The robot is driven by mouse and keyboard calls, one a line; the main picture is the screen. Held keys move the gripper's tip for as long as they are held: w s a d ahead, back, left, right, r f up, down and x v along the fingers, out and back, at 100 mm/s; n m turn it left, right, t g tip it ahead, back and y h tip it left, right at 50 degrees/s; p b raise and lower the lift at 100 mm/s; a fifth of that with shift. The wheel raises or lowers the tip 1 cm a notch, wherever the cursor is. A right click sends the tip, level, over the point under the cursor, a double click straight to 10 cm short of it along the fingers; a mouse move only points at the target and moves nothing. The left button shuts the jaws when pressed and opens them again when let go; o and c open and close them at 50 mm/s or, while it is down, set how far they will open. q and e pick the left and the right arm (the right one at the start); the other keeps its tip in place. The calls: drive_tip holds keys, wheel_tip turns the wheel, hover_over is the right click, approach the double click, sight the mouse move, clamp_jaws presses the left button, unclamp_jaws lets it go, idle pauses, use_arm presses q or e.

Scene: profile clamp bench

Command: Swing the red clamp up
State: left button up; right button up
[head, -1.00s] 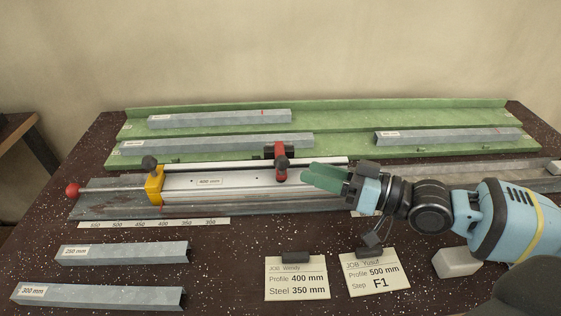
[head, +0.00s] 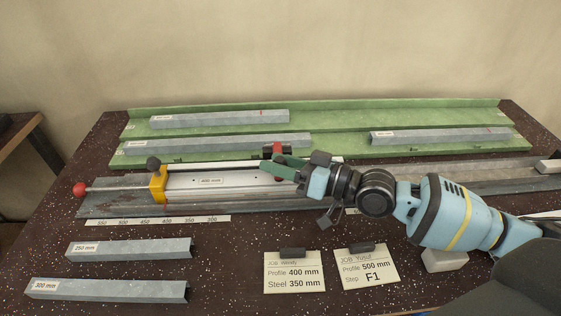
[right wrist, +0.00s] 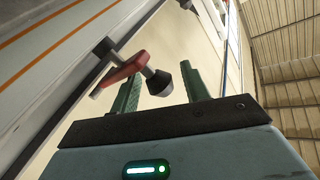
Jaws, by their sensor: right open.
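The red clamp (head: 278,177) sits on the rail of the long silver profile bench, partly hidden behind my fingers in the head view. One black knob (right wrist: 158,82) shows between the green fingers, apart from both as far as I can see. My right gripper (head: 269,163) reaches in from the right with its fingers open at the clamp; the fingers also show in the right wrist view (right wrist: 160,75). I cannot tell whether they touch the clamp. My left gripper is out of view.
A yellow stop (head: 158,186) with a black knob and a red-ended rod (head: 79,189) stands at the bench's left. The green rack (head: 340,148) behind holds several steel profiles. Two loose profiles (head: 130,249) and two job cards (head: 294,272) lie in front.

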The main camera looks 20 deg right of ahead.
clamp_jaws()
drive_tip(key=shift+w, duration=0.1)
